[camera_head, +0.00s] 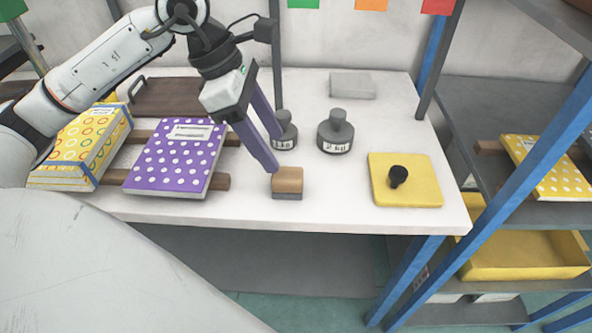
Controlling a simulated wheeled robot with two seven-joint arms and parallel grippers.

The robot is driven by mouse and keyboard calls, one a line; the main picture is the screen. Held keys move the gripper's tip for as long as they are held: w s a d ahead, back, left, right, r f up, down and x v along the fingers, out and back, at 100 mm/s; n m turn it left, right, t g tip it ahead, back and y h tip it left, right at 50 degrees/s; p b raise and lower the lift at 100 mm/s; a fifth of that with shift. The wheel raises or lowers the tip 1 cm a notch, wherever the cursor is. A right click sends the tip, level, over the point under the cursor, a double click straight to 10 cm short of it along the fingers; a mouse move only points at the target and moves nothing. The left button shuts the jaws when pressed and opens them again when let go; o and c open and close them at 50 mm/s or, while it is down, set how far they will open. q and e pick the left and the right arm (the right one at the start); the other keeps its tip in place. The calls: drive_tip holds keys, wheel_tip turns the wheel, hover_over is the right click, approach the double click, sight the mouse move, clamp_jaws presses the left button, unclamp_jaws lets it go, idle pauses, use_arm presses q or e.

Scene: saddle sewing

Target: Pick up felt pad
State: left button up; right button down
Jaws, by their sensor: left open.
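A flat light-grey pad (352,85) lies at the back of the white table; it looks most like the felt pad, though I cannot confirm its material. My left gripper (275,152) comes in from the upper left, open and empty. Its two purple fingers point down and to the right, in front of and left of the grey pad, and well apart from it. The fingertips show just above or behind a small wooden block with a grey underside (287,183); I cannot tell whether they touch it. My right gripper is not in view.
Two dark weights (336,133) stand mid-table, one partly behind my fingers. A yellow slab with a black knob (423,187) lies at the right front. A purple dotted book (175,157) and a yellow book stack (84,145) are left. Blue shelf posts (515,150) stand right.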

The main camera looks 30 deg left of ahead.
sight(286, 173)
use_arm(q)
drive_tip(key=x, duration=0.3)
drive_tip(key=shift+s+d+f, duration=0.15)
drive_tip(key=shift+f, duration=0.15)
drive_tip(key=p+x, duration=0.1)
drive_tip(key=x, duration=0.4)
drive_tip(key=shift+f, duration=0.35)
drive_tip(key=shift+c, duration=0.3)
drive_tip(key=c, duration=1.1)
drive_tip(key=shift+r, duration=0.1)
wheel_tip(286, 173, up, 10)
drive_tip(key=shift+f, duration=0.1)
